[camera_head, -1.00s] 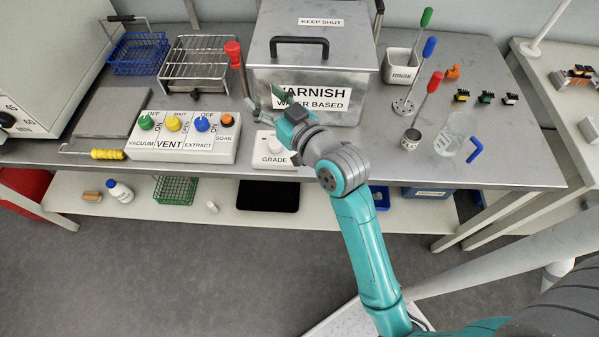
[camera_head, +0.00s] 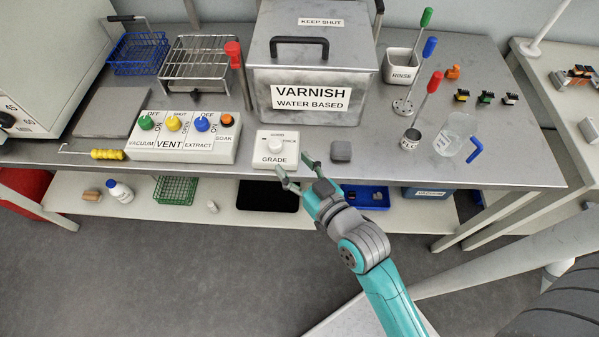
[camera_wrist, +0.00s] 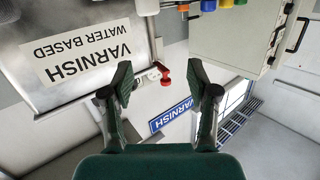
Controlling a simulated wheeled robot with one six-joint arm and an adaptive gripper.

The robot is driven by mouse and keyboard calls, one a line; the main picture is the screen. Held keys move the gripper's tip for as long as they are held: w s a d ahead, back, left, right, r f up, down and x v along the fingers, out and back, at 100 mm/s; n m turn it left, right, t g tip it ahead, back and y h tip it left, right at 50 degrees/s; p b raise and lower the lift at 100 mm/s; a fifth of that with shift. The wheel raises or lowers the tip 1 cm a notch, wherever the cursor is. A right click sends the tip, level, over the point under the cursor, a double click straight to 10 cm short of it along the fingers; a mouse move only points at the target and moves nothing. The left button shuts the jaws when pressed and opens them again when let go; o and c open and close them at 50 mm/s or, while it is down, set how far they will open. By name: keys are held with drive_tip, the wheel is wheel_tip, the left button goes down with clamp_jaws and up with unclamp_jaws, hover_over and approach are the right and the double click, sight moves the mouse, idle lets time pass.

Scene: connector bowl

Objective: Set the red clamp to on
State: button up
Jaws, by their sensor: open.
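The red clamp (camera_head: 233,53) shows in the head view as a red head at the top of a thin grey post, just left of the varnish tank (camera_head: 314,105). In the wrist view the red clamp (camera_wrist: 165,76) appears farther off, between the fingertips in the picture, beside the upside-down tank. I cannot tell its setting. My gripper (camera_head: 294,166) is open and empty at the table's front edge, near the grade box, well apart from the clamp. Its two dark green fingers also show spread in the wrist view (camera_wrist: 160,80).
The white grade dial box (camera_head: 276,150) and a grey block (camera_head: 341,151) sit near my gripper. A panel of coloured knobs (camera_head: 183,145) and a wire rack (camera_head: 199,60) are at left. A rinse pot (camera_head: 401,66) and a clear jug (camera_head: 452,138) stand at right.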

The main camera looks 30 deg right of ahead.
sight(234, 48)
drive_tip(key=shift+s+f, duration=0.4)
drive_tip(key=shift+s, duration=0.4)
drive_tip(key=c, duration=1)
drive_tip(key=shift+w+a+r, duration=0.1)
drive_tip(key=shift+w+r, duration=0.05)
drive_tip(key=shift+w, duration=0.1)
clamp_jaws()
drive_tip(key=w+a+r+n+t+y, duration=0.1)
drive_tip(key=w+a+r+n+y, duration=0.3)
drive_tip(key=w+r+n, duration=1.4)
drive_tip(key=w+d+f+n+h, duration=0.1)
drive_tip(key=w+n, duration=0.1)
drive_tip(key=w, duration=0.4)
drive_tip(key=shift+f, duration=0.4)
